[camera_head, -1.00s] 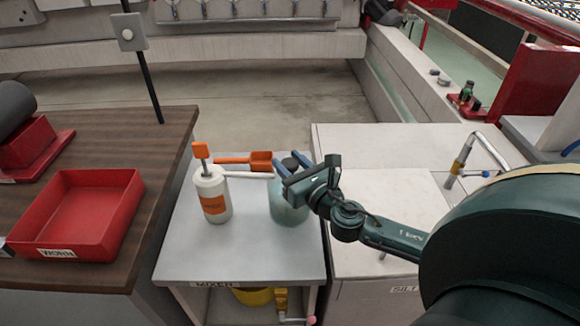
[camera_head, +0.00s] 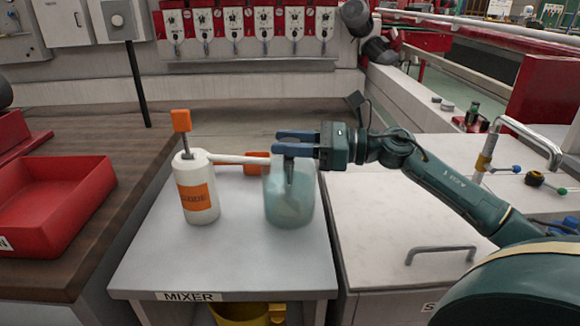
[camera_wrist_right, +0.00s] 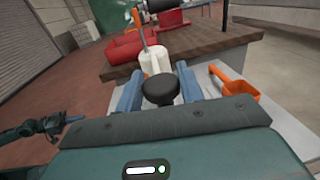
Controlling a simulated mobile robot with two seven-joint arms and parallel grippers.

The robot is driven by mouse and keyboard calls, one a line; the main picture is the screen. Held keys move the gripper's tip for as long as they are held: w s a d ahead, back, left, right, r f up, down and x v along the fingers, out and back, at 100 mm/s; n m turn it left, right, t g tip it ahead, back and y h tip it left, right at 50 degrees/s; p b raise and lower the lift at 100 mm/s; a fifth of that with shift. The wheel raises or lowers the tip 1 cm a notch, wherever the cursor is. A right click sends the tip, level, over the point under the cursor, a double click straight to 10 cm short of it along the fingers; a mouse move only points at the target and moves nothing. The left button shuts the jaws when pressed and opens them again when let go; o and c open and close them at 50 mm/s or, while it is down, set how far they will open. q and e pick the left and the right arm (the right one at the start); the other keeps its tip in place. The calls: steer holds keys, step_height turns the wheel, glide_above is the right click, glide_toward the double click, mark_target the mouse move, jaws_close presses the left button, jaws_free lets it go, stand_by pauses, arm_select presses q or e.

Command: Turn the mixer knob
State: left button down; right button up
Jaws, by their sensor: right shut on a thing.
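The mixer knob (camera_wrist_right: 161,90) is a dark round cap between the two blue fingers of my right gripper (camera_wrist_right: 159,86) in the right wrist view. The fingers are shut on it. In the head view my right gripper (camera_head: 297,143) is level over the top of a translucent blue-green jar (camera_head: 289,205) and hides the knob. A thin grey shaft (camera_head: 288,172) runs down into the jar. The jar stands on a grey table (camera_head: 230,265) with a label (camera_head: 189,297) reading MIXER.
A white pump bottle (camera_head: 197,190) with an orange label stands left of the jar, its spout toward it. An orange scoop (camera_head: 257,160) lies behind; it also shows in the wrist view (camera_wrist_right: 233,83). A red tray (camera_head: 55,200) is on the left bench. A tap (camera_head: 525,133) is at right.

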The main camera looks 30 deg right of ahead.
steer(key=shift+n+g+y+b, duration=0.3)
steer(key=shift+g, duration=0.1)
arm_select(q)
steer(key=shift+f+m+b, duration=0.3)
steer(key=shift+f+b, duration=0.3)
steer(key=shift+f, duration=0.05)
arm_select(e)
steer(key=shift+r+n+g+y, duration=0.1)
steer(key=shift+n+g+y, duration=0.3)
steer(key=shift+n+g, duration=0.15)
arm_select(q)
steer(key=shift+d, duration=0.1)
arm_select(e)
steer(key=o, duration=1)
steer(key=shift+c, duration=0.2)
arm_select(q)
steer(key=shift+w+d+f+m+h+b, duration=0.15)
steer(key=shift+w+d+f+m+b, duration=0.1)
steer(key=shift+f+b, duration=0.35)
steer(key=shift+w+d+f+m+h+b, duration=0.15)
steer(key=shift+d+f+m+b, duration=0.1)
steer(key=shift+f+b, duration=0.3)
arm_select(e)
steer(key=v, duration=1.3)
